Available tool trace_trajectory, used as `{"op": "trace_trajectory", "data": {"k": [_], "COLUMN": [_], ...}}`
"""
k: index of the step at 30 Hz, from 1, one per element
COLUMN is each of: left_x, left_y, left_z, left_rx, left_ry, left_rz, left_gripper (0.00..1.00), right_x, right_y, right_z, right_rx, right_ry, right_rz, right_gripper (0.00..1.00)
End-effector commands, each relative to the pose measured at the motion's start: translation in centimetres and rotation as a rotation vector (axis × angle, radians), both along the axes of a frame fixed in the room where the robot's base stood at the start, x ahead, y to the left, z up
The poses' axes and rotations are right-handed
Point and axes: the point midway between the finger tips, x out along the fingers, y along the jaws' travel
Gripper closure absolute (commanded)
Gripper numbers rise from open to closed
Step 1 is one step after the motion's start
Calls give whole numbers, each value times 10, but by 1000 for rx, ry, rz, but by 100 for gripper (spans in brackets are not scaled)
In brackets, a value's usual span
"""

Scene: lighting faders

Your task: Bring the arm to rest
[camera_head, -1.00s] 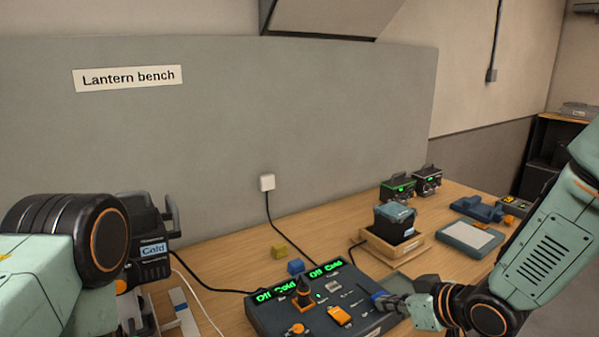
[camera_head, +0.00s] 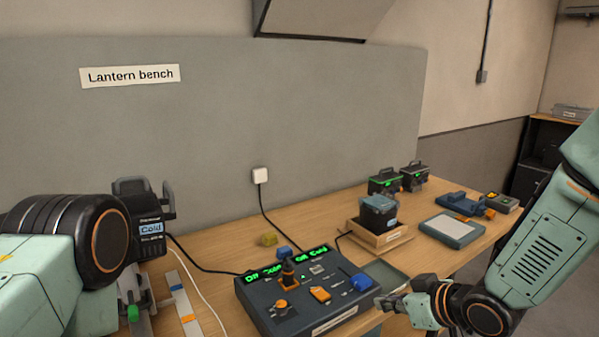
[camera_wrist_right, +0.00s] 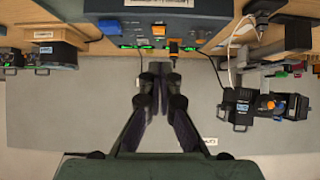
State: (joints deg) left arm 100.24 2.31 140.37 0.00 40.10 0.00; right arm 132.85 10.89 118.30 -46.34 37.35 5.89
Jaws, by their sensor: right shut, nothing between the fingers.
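My right gripper (camera_head: 385,302) is shut and empty at the front right corner of the dark control console (camera_head: 262,313). A small gap seems to part it from the blue knob (camera_head: 360,283) on the console. In the right wrist view the two dark fingers (camera_wrist_right: 160,82) lie close together, with the console (camera_wrist_right: 160,27) beyond them and nothing between the tips. The right arm (camera_head: 545,245) comes in from the right. My left arm (camera_head: 50,240) shows only in part at the left, and its gripper is not in view.
A black lantern marked Cold (camera_head: 150,228) stands at the left. A lantern in a wooden tray (camera_head: 396,241) and a blue-grey pad (camera_head: 452,230) lie further right. A green-grey tray (camera_head: 390,275) adjoins the console.

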Motion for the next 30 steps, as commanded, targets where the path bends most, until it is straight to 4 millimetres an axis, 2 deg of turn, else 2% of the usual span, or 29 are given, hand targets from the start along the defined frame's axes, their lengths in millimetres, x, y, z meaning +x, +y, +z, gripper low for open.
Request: {"op": "trace_trajectory", "data": {"k": [5,8,11,16,20,24,30], "left_x": [0,0,0,0,0,0,0], "left_y": [0,0,0,0,0,0,-1], "left_z": [0,-2,-11,-32,-56,-86,-127], "left_rx": [0,0,0,0,0,0,0], "left_ry": [-1,-1,-1,0,-1,-1,0], "left_rz": [0,-1,-1,0,0,0,-1], "left_gripper": [60,60,60,60,60,60,60], "right_x": [-1,-10,-26,-63,-108,-170,-261], "right_y": [-5,-9,-14,-22,-31,-42,-56], "right_z": [-3,-14,-42,-100,-162,-231,-311], "right_rx": [10,22,27,20,-4,-53,-140], "right_ry": [10,45,102,217,340,488,682], "right_rz": [-57,-119,-186,-285,-373,-467,-567], "right_gripper": [100,100,100,100,100,100,100]}}
